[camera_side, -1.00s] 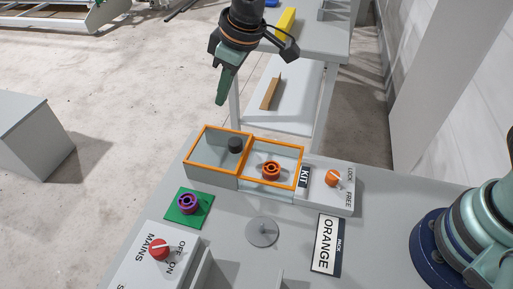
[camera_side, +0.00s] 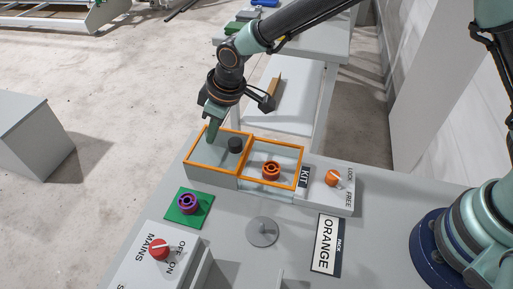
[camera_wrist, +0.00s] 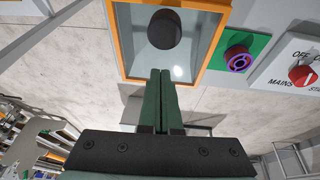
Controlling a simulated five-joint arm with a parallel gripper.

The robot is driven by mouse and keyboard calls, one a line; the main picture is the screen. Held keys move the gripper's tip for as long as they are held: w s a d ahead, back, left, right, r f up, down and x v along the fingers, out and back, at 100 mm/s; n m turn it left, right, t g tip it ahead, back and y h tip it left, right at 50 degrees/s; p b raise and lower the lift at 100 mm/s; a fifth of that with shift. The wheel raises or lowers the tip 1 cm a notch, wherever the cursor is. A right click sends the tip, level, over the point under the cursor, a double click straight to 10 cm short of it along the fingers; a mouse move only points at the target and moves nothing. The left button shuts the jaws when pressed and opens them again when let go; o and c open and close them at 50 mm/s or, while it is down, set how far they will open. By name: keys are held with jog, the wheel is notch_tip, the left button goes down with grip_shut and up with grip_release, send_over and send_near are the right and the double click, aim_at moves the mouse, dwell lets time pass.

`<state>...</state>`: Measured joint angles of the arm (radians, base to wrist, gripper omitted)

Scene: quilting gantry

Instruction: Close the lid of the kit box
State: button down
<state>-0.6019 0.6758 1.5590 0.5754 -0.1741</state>
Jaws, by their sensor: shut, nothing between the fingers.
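The kit box (camera_side: 268,183) has an orange rim and stands at the back of the bench, beside the KIT label. An orange spool (camera_side: 271,171) sits inside it. Its lid (camera_side: 212,170), a clear panel in an orange frame with a dark knob (camera_side: 235,145), is open on the left side of the box. The lid also shows in the wrist view (camera_wrist: 118,40), with the knob (camera_wrist: 164,29). My gripper (camera_side: 212,138) is shut and empty, tips down at the lid's far left edge. The wrist view shows its fingertips (camera_wrist: 160,72) overlapping the panel; contact cannot be told.
A purple spool (camera_side: 188,203) sits on a green pad (camera_side: 177,218) in front of the lid. A LOCK/FREE knob (camera_side: 332,178) is right of the box. A grey disc (camera_side: 262,232), an ORANGE sign (camera_side: 326,245) and the MAINS switch (camera_side: 158,250) are nearer.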

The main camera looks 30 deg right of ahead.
jog(key=shift+s+d, duration=0.95)
jog(key=s+d, duration=0.8)
jog(key=shift+s+d, duration=0.3)
jog(key=shift+d, duration=0.1)
jog(key=shift+s+d, duration=0.35)
jog(key=shift+s, duration=0.1)
jog(key=shift+f, duration=0.1)
